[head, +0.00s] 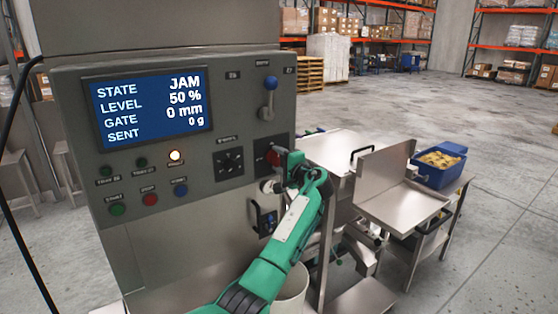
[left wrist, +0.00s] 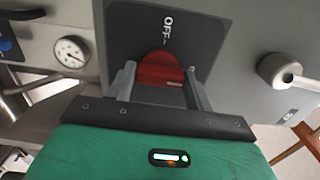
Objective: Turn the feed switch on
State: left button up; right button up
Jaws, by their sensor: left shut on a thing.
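The feed switch is a red knob (left wrist: 161,66) on a dark plate with the label OFF beside it in the left wrist view. In the head view the dark plate (head: 262,148) sits at the right edge of the grey control panel, with the knob largely hidden by my gripper. My left gripper (left wrist: 160,76) is shut on the red knob, one finger on each side. It also shows in the head view (head: 284,161). Which way the knob points is not clear. My right gripper is not in view.
The panel screen (head: 148,106) reads STATE JAM, LEVEL 50 %, GATE 0 mm, SENT 0 g. A black dial (head: 230,162) and blue-knobbed lever (head: 269,90) are near the switch. Metal trays (head: 400,203) and a blue bin (head: 462,150) stand right.

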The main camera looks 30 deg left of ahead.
pick_arm(q)
jog(key=o, duration=1)
jog(key=shift+d, duration=0.1)
jog(key=b+v, duration=0.5)
jog(key=v, duration=0.8)
jog(key=shift+s+d+f, duration=0.1)
jog(key=shift+s+d, duration=0.05)
jog(key=shift+d, duration=0.2)
